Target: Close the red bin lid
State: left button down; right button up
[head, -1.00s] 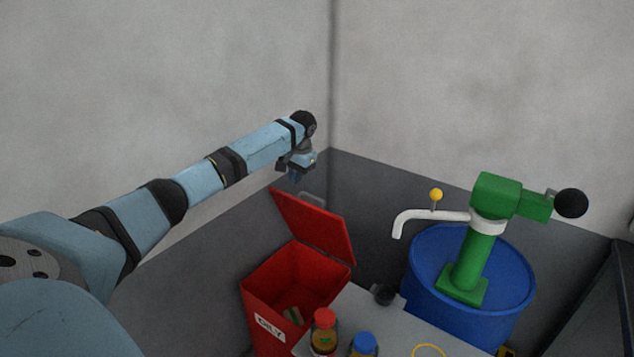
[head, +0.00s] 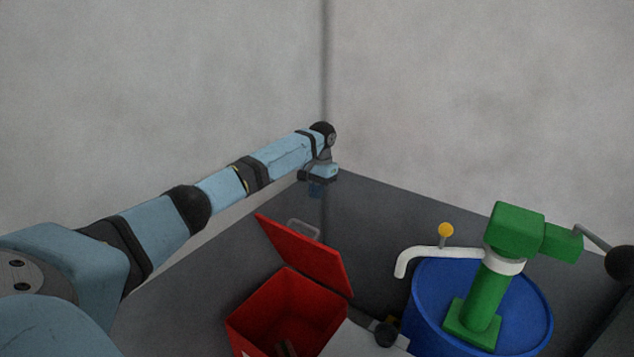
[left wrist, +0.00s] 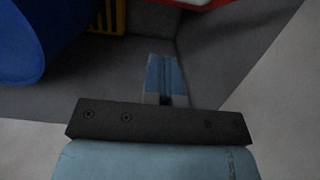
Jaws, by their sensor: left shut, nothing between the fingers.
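The red bin (head: 262,322) stands open at the lower middle of the head view, with some dark scraps inside. Its red lid (head: 300,254) is tilted up and back from the far side, with a grey handle (head: 304,228) at its upper edge. My left gripper (head: 317,190) is beyond the raised lid, apart from it, pointing down near the room corner. In the left wrist view its fingers (left wrist: 165,80) are together and empty. A red strip of the lid (left wrist: 195,3) shows at the top edge of that view. My right gripper is not in view.
A blue drum (head: 425,300) with a green hand pump (head: 490,285) and white spout stands right of the bin. A grey table (head: 350,340) sits close at the bin's right. Grey walls meet behind my left gripper.

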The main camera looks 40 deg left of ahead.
pick_arm(q)
jog(key=s+f, duration=0.3)
jog(key=f, duration=0.3)
jog(key=shift+s+d, duration=0.15)
jog(key=shift+s, duration=0.25)
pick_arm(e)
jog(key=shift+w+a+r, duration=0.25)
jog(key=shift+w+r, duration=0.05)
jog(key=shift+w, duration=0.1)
pick_arm(q)
jog(key=shift+s, duration=0.1)
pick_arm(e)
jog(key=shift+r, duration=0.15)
